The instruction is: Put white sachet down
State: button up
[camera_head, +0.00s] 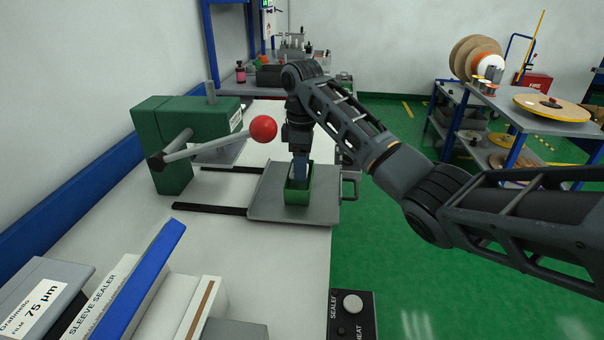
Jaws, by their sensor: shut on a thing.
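My gripper (299,178) points straight down at the middle of the bench, with its fingertips inside a small green open-topped holder (297,198). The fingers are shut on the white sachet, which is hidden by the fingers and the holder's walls. I cannot tell whether the sachet touches the holder's floor. The holder stands on a grey sliding plate (265,207) with a handle at its right side.
A green press (170,130) with a red-balled lever (263,129) stands close to the left of my gripper. Dark rails (208,209) run beside the plate. A reel cart (510,105) stands at the right.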

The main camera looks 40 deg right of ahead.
jog(key=shift+f, duration=1.85)
jog(key=o, duration=1.1)
jog(key=shift+f, duration=0.1)
jog(key=shift+o, duration=0.2)
notch_tip(320, 180, up, 12)
jog(key=p, duration=0.3)
